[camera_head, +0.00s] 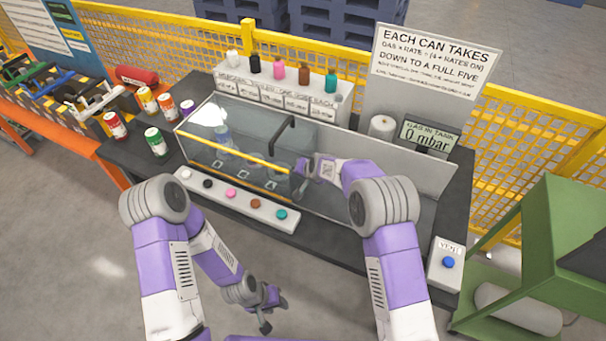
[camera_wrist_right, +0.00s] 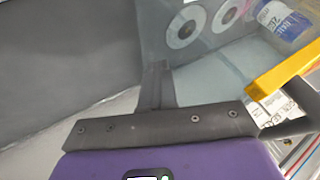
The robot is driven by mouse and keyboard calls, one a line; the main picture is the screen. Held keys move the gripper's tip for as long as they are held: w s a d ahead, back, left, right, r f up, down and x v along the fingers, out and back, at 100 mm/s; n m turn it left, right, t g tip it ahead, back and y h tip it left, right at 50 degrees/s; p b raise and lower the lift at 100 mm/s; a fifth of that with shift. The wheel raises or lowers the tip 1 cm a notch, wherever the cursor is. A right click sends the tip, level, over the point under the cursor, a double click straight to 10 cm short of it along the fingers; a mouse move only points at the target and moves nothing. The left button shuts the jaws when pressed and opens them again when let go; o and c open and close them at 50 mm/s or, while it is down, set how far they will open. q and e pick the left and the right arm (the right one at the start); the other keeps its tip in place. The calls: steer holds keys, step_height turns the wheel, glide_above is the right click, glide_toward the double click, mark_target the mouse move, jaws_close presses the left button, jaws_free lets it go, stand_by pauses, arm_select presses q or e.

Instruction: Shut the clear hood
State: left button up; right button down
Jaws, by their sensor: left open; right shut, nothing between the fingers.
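The clear hood (camera_head: 205,137) is a see-through cover with a yellow bar (camera_head: 235,150) along its front and a dark handle-like bar (camera_head: 281,134) near its right end. It stands over the left part of the long grey enclosure on the bench; the part to the right looks uncovered. My right gripper (camera_head: 299,188) is by the hood's right end, shut and empty; its narrow shut fingers (camera_wrist_right: 157,70) show in the right wrist view, with the yellow bar (camera_wrist_right: 286,86) to their right. I cannot tell whether it touches the hood. My left gripper (camera_head: 272,307) hangs open and empty above the floor.
A button strip (camera_head: 217,197) lies in front. Several cans (camera_head: 155,141) stand at left. A gauge display (camera_head: 428,136) and a blue-button box (camera_head: 447,263) are at right, near a green cart (camera_head: 550,235).

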steer(key=shift+a+r, duration=0.1)
steer(key=shift+r, duration=0.05)
steer(key=s+d+r, duration=0.6)
steer(key=d+r, duration=0.1)
steer(key=shift+s+r, duration=0.4)
steer(key=shift+f, duration=0.1)
